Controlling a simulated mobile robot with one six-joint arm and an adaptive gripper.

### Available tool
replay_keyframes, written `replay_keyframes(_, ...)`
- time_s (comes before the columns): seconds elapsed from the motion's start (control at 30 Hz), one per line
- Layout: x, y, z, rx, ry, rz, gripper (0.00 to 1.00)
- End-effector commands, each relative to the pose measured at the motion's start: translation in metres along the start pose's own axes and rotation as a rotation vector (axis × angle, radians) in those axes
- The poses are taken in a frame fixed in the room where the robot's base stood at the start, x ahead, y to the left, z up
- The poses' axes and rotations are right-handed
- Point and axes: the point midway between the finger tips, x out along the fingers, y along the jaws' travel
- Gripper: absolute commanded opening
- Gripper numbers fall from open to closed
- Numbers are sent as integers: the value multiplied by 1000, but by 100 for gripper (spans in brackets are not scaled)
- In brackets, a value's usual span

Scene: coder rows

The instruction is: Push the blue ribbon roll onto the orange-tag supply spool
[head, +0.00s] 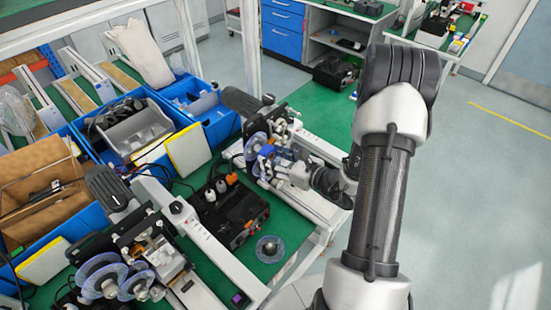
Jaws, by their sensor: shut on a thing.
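My gripper (266,167) is at the far coder on the green bench, reaching in from the right. It is shut on what looks like the blue ribbon roll (266,151), a small bright blue piece at its fingertips. The roll is close beside the far coder's grey-blue spool disc (254,144). The fingers and the coder parts overlap, so I cannot tell whether the roll is on a spool or just in front of it. I cannot make out an orange tag on the far coder's spools.
A near coder with two large spool discs (101,274) stands at the lower left. A black box with orange and white connectors (236,210) sits between the coders. A loose disc (270,249) lies on the green bench. Blue bins (205,108) stand behind.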

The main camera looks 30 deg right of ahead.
Motion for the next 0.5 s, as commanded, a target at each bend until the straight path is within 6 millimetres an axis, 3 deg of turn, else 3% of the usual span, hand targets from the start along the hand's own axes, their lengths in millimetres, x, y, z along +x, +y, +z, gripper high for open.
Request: replay_keyframes(0.5,10,0,3,-2,0,1,26)
